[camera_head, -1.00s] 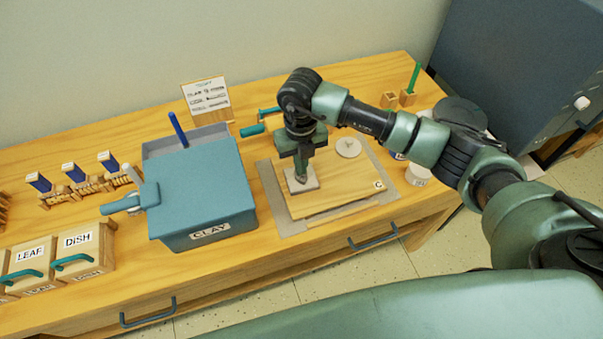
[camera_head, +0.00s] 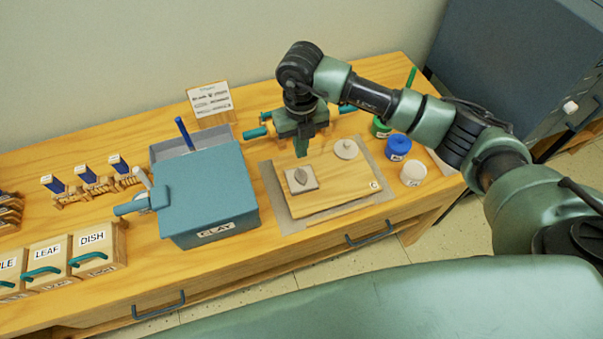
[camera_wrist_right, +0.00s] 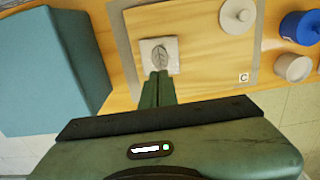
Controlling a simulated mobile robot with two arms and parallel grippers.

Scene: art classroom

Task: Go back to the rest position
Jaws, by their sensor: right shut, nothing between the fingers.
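My right gripper (camera_head: 302,150) is shut and empty. It hangs just above and behind a square clay tile (camera_head: 301,179) with a leaf shape on it, apart from it in the head view. In the right wrist view its closed fingers (camera_wrist_right: 158,76) point at the lower edge of the tile (camera_wrist_right: 159,54). The tile lies on the left part of a wooden board (camera_head: 335,196), which rests on a grey mat (camera_head: 274,196). My left gripper is not in view.
A blue-grey CLAY box (camera_head: 208,190) stands left of the board. A round clay piece (camera_head: 346,149) lies on the board. A blue jar (camera_head: 398,147), white jar (camera_head: 413,173) and green jar (camera_head: 381,127) stand to its right. A sign card (camera_head: 210,98) stands behind; labelled boxes (camera_head: 92,250) are at left.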

